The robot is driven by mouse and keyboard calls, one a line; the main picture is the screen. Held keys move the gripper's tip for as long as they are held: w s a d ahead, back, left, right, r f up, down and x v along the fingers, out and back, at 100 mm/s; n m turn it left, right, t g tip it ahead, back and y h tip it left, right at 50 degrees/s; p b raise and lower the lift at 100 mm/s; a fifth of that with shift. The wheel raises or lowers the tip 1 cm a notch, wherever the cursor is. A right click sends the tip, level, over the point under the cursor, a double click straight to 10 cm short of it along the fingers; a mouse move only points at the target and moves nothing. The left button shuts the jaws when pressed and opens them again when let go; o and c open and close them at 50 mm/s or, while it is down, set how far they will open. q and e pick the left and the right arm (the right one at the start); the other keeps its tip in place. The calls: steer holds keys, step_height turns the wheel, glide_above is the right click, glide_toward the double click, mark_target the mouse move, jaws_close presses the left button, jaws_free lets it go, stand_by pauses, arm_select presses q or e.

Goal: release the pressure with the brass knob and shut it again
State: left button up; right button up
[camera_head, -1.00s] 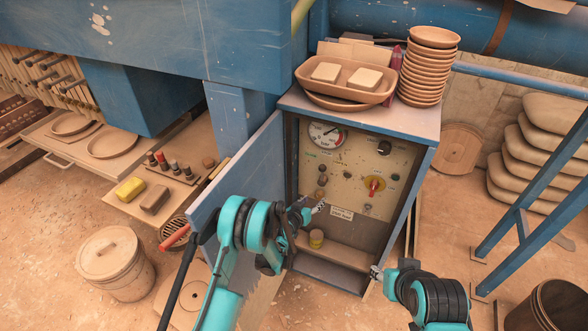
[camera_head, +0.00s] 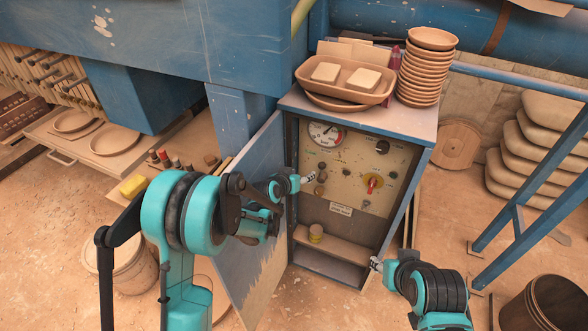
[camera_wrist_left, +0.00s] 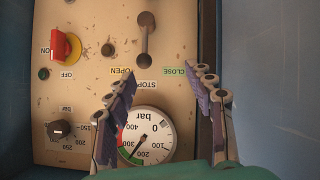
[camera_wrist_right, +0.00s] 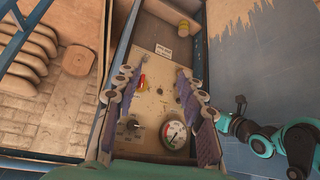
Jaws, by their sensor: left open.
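The control panel (camera_head: 345,180) stands inside the open blue cabinet. A lever with a round brown end (camera_wrist_left: 146,20) sits beside the OPEN, STOP and CLOSE labels. A smaller brownish knob (camera_wrist_left: 108,49) is next to it; I cannot tell for certain which is the brass knob. The pressure gauge (camera_head: 326,134) shows upside down in the left wrist view (camera_wrist_left: 146,138), its needle seemingly between 200 and 300. My left gripper (camera_head: 310,177) is open and empty in front of the panel's left side, with the lever beyond its fingertips. My right gripper (camera_head: 376,265) is open and empty, low by the cabinet's right edge.
The open cabinet door (camera_head: 250,220) stands to the left, close to my left arm. A red-and-yellow switch (camera_head: 372,182) and a black dial (camera_head: 383,147) are on the panel's right. Stacked bowls (camera_head: 428,70) and a tray (camera_head: 345,85) stand on top. A small jar (camera_head: 316,233) sits on the shelf.

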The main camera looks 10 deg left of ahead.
arm_select(q)
steer(key=s+a+r, duration=0.2)
steer(key=s+r, duration=0.1)
steer(key=r, duration=0.2)
steer(key=shift+s+r+g+y+p, duration=0.3)
steer(key=shift+s+r+p, duration=0.05)
steer(key=shift+s+p, duration=0.05)
